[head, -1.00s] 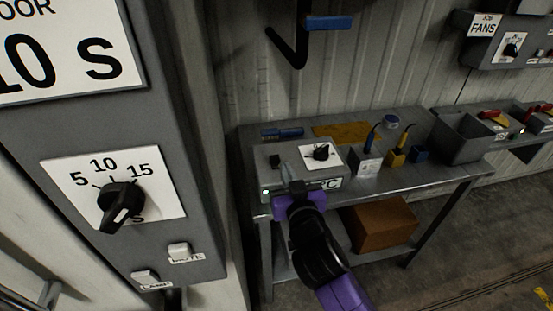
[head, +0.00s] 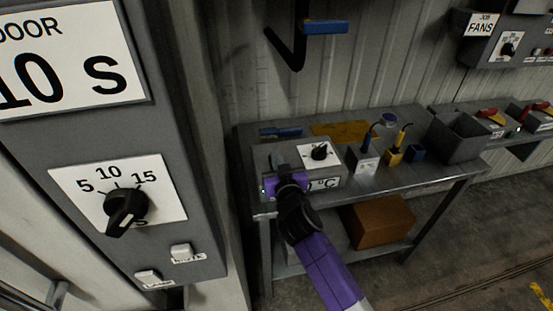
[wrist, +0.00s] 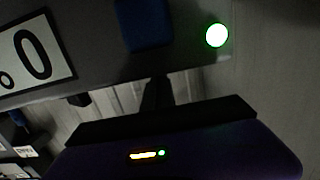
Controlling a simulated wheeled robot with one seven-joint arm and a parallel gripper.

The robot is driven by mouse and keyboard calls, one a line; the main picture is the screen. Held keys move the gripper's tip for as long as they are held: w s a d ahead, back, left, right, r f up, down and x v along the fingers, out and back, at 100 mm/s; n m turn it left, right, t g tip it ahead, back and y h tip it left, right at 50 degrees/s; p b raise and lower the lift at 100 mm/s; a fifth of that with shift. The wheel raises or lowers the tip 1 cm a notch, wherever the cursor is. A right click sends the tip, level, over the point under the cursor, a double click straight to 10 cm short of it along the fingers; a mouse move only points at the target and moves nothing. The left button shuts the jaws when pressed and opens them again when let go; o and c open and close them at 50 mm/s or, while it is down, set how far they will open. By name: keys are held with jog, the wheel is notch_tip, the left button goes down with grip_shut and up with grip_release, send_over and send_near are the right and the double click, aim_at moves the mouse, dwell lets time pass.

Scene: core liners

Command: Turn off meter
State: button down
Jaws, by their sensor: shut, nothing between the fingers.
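The meter is a grey box (head: 335,172) on the metal bench, with a "°C" label (head: 325,184) on its front and a black knob (head: 319,152) on a white plate on top. In the wrist view its grey face (wrist: 100,62) shows upside down with the label (wrist: 35,55), a dark blue block that may be a switch (wrist: 143,25), and a lit green lamp (wrist: 217,35). My gripper (head: 278,160) is shut and empty over the box's left part, hiding it. Its dark fingers (wrist: 157,93) point at the box; I cannot tell whether they touch.
The bench (head: 415,180) also holds a blue tool (head: 282,133), small blue and yellow holders and a grey bin (head: 457,137). A cardboard box (head: 380,222) sits on the lower shelf. A grey panel with a timer knob (head: 126,211) stands close on the left.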

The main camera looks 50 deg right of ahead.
dwell(0.4)
jog(key=p, duration=0.2)
jog(key=shift+w+r+g+p, duration=0.1)
jog(key=shift+r+g+p, duration=0.05)
jog(key=shift+g+p, duration=0.25)
jog(key=shift+f+b, duration=0.4)
jog(key=shift+b, duration=0.05)
jog(key=r+p, duration=0.2)
jog(key=r, duration=0.1)
jog(key=r+p, duration=0.1)
jog(key=r, duration=0.1)
jog(key=shift+w+d, duration=0.25)
jog(key=shift+w, duration=0.05)
jog(key=r+b+v, duration=0.1)
jog(key=b+v, duration=0.1)
jog(key=v, duration=0.7)
jog(key=shift+s+r, duration=0.2)
jog(key=shift+s, duration=0.1)
